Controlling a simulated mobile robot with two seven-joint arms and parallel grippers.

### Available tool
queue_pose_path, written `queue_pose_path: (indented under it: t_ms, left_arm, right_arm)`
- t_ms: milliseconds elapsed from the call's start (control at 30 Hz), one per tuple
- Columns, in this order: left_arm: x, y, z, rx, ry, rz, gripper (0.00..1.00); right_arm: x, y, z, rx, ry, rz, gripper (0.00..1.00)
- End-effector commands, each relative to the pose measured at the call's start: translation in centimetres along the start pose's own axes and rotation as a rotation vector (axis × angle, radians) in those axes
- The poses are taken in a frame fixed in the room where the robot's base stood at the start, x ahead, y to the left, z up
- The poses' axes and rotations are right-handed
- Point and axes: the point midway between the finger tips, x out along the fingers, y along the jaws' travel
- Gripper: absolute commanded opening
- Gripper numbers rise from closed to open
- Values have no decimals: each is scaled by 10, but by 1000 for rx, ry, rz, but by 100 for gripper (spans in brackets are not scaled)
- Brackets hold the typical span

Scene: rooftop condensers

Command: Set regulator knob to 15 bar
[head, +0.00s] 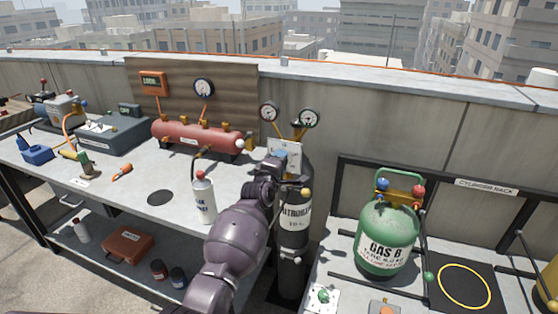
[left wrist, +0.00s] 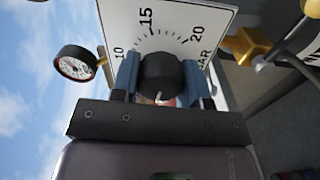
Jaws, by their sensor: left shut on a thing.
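The black regulator knob (left wrist: 160,72) sits on a white dial plate (left wrist: 185,18) marked 10, 15, 20 and BAR. In the left wrist view, 10 is left of the knob, 15 above it and 20 to its right. My left gripper (left wrist: 159,84) is shut on the knob, with one blue finger on each side. A small pale mark shows low on the knob; I cannot tell which value the knob points to. In the head view the plate (head: 285,153) is on the dark nitrogen cylinder (head: 294,218), and my left gripper (head: 284,172) hides the knob. My right gripper is out of view.
Two gauges (head: 269,112) (head: 309,118) stand above the plate. A white bottle (head: 202,198) is close left of my arm on the workbench (head: 130,185). A red tank (head: 195,137) lies behind it. A green GAS B cylinder (head: 387,240) stands to the right.

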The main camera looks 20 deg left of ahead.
Motion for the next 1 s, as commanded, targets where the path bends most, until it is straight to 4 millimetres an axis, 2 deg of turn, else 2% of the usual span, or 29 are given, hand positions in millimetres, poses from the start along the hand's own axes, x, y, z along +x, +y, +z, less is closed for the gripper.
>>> queue_pose_path:
  t_ms: [300, 1000]
  left_arm:
    - [0, 4, 0, 300, 0, 2, 17]
    - [0, 3, 0, 966, 0, 0, 17]
  right_arm:
    - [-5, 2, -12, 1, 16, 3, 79]
    - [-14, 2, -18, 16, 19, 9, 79]
